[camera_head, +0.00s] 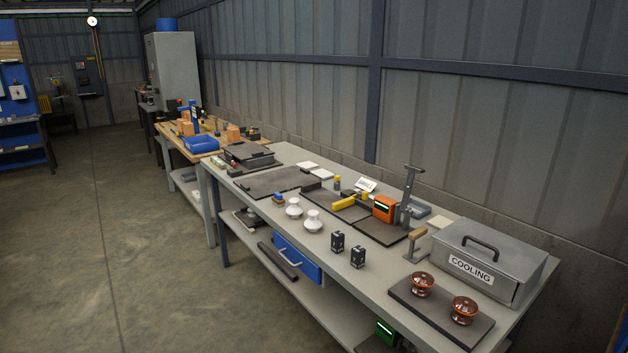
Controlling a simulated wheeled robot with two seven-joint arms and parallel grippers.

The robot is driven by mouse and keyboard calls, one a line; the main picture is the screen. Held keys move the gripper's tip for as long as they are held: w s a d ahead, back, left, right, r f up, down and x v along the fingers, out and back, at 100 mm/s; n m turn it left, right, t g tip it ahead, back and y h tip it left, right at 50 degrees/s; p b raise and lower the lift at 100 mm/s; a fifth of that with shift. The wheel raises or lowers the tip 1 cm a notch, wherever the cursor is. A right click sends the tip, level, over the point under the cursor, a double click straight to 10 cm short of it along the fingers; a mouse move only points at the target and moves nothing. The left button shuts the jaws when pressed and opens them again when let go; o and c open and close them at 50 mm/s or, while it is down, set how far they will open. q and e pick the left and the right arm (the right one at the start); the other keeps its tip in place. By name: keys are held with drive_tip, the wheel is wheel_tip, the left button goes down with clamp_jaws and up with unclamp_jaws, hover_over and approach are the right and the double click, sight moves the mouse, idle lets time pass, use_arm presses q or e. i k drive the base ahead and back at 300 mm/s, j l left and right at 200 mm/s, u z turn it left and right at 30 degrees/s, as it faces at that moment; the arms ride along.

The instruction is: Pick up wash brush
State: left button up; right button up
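No thing in view can be named the wash brush with certainty. A small blue and tan block (278,198) lies on the grey workbench (262,216), left of the white insulators, and may be the brush. A wooden-handled tool (416,246) stands on the bench left of the cooling box, and its kind is too small to tell. Neither of my grippers shows in the head view.
Two white insulators (303,214), black blocks (347,249) and an orange device (384,208) stand on the bench. Brown insulators (463,310) sit on a dark mat before the grey "COOLING" box (490,262). The floor (160,260) left of the bench is clear.

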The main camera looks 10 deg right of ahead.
sight(277, 200)
drive_tip(key=i+j+z, duration=0.1)
drive_tip(key=i+j, duration=0.35)
drive_tip(key=i, duration=0.35)
drive_tip(key=i+j, duration=0.5)
drive_tip(key=i, duration=0.25)
drive_tip(key=i+j+z, duration=0.15)
drive_tip(key=i+j, duration=0.35)
drive_tip(key=i, duration=0.25)
drive_tip(key=i+j+z, duration=0.1)
drive_tip(key=i+j, duration=0.5)
drive_tip(key=i, duration=0.15)
